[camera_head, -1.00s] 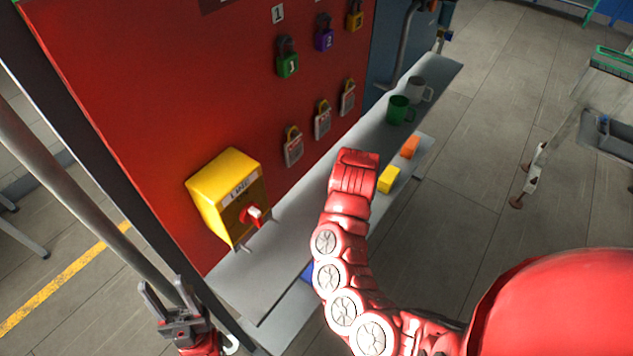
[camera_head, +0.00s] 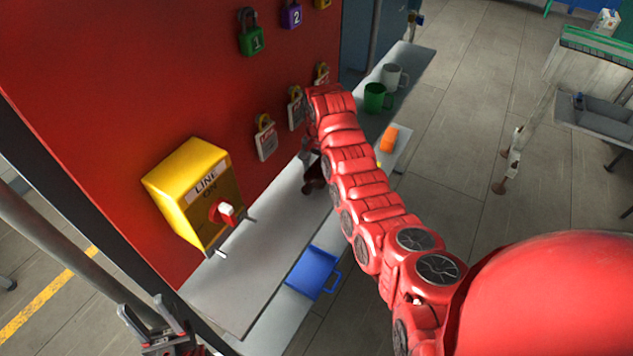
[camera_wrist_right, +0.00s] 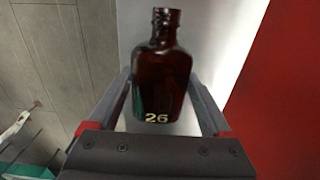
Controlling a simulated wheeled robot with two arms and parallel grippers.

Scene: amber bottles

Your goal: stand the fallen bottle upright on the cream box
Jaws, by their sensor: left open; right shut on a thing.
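A dark amber bottle (camera_wrist_right: 160,78) with the number 26 on it is between the fingers of my right gripper (camera_wrist_right: 159,88) in the right wrist view. That gripper is shut on it, with a pale surface behind. In the head view the dark lower end of the bottle (camera_head: 315,184) shows over the shelf, and my right arm hides most of the gripper. My left gripper (camera_head: 150,312) is open and empty at the bottom left, apart from the bottle. I cannot make out a cream box in either view.
A grey shelf (camera_head: 235,285) runs along the red board (camera_head: 110,90), which carries padlocks and a yellow switch box (camera_head: 195,195). A blue dustpan-like item (camera_head: 313,272), an orange block (camera_head: 389,138), a green mug (camera_head: 376,98) and a grey mug (camera_head: 393,76) are along the shelf.

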